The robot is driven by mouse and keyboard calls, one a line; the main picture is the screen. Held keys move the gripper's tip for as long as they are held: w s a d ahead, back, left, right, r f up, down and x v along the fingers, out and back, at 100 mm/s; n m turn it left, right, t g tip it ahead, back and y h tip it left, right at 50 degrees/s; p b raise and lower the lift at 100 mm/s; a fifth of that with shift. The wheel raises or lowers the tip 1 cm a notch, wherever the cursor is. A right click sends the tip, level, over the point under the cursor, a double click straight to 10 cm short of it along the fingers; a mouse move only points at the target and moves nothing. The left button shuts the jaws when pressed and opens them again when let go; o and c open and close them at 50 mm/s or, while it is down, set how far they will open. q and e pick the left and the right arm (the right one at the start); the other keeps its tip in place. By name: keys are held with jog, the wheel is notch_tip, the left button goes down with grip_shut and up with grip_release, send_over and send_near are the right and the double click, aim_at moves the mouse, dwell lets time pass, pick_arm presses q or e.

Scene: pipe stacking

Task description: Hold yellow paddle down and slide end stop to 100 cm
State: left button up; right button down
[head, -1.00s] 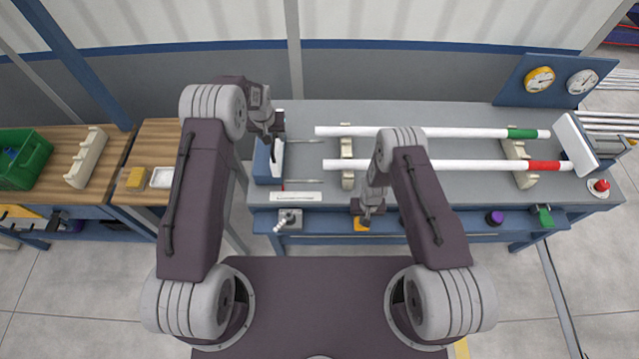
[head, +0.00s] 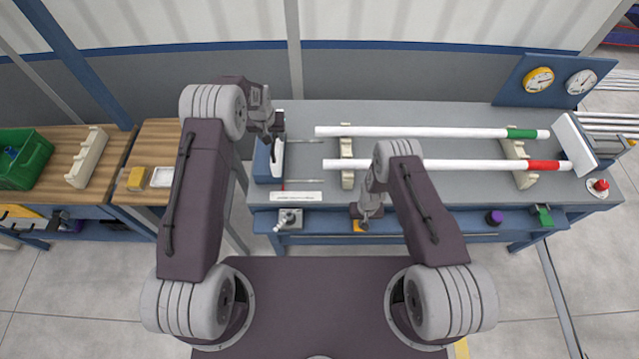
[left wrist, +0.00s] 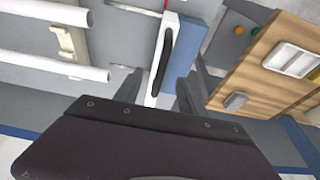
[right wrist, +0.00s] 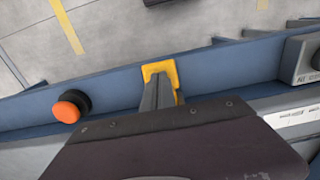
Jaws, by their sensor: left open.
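The end stop, a white plate on a blue block (head: 262,163), stands at the bench's left end; its white plate with a black handle (left wrist: 167,52) shows in the left wrist view. My left gripper (head: 277,128) is open at it, its fingers (left wrist: 158,88) on either side of the plate's line; contact cannot be told. The yellow paddle (right wrist: 160,68) sits on the blue front rail, a small part showing in the head view (head: 358,226). My right gripper (right wrist: 160,92) has its fingers together, overlapping the paddle; whether it presses down cannot be told.
Two white pipes, one green-banded (head: 430,132) and one red-banded (head: 450,165), lie on cream supports right of the end stop. A white scale strip (head: 296,196) lies near the front edge.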

aim_at(274, 140)
pick_arm(q)
jog(key=shift+f, duration=0.1)
jog(key=shift+x, duration=2.15)
grip_shut()
